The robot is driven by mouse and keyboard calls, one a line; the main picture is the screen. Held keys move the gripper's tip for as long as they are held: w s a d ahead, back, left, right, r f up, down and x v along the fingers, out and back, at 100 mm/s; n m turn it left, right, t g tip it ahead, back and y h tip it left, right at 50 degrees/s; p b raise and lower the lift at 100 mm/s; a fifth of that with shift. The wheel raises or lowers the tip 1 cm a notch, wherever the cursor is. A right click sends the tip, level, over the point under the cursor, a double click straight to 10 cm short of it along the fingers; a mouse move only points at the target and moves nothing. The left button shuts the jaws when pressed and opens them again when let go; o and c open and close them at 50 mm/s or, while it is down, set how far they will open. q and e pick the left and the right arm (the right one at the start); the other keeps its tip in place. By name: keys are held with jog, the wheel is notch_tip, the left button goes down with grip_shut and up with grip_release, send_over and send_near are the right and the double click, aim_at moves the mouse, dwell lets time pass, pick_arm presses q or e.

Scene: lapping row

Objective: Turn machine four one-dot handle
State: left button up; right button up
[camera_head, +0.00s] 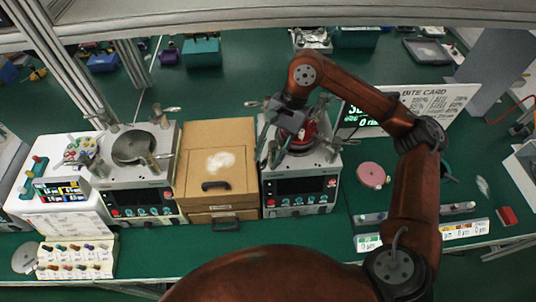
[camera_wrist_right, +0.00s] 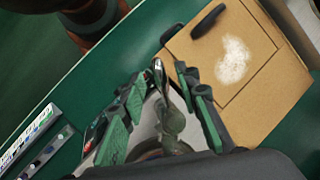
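The machine under my right arm (camera_head: 300,188) is a light box with a dark display, a row of buttons and a red round part on top. My right gripper (camera_head: 268,142) points down over its left side. In the right wrist view the gripper (camera_wrist_right: 160,82) has its green-padded fingers apart, on either side of a metal handle (camera_wrist_right: 168,118). A gap shows at the fingertips; contact with the handle cannot be told. Another handle (camera_head: 335,148) stands at the machine's right side. No dot marks or machine number are readable. My left gripper is out of view.
A cardboard box (camera_head: 232,140) stands close left of the machine. A second machine (camera_head: 140,185) with a round plate is further left. A pink disc (camera_head: 371,175) and a white sign (camera_head: 440,100) are to the right. Metal posts and an overhead beam frame the bench.

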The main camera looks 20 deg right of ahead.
jog(key=v, duration=1.2)
